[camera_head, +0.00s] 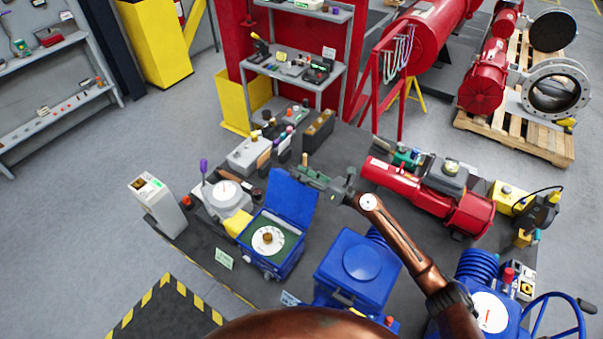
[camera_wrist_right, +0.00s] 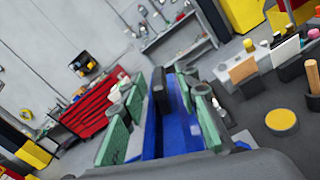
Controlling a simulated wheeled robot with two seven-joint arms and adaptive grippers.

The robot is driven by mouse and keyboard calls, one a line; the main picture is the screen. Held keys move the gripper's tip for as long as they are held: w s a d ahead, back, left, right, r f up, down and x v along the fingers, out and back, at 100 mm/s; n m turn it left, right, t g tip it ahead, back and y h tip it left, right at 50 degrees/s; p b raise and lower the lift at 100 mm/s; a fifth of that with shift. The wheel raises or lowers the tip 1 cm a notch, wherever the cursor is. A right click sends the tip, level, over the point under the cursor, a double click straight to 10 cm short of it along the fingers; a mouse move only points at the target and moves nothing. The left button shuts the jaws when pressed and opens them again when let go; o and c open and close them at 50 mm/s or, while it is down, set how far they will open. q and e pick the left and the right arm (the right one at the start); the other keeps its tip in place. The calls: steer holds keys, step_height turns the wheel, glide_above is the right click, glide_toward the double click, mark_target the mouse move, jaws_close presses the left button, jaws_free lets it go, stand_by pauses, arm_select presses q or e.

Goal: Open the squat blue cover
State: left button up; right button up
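A squat blue box with its blue cover (camera_head: 292,197) raised stands on the dark table. The cover stands steeply up at the back of the box, and a round white dial (camera_head: 268,240) on green shows inside. My right gripper (camera_head: 313,177) is at the cover's upper right edge. In the right wrist view its green fingers (camera_wrist_right: 160,118) are spread apart, with the blue cover (camera_wrist_right: 175,130) between and beyond them. Contact with the cover cannot be made out. My left gripper is not in view.
A second blue housing (camera_head: 358,265) with a closed lid stands right of the open box. A grey unit with a purple-knobbed lever (camera_head: 222,196) stands to its left. A red actuator (camera_head: 425,195) lies behind my right arm. Small parts crowd the table's back.

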steer(key=shift+c, duration=0.4)
jaws_close()
steer(key=shift+a, duration=0.1)
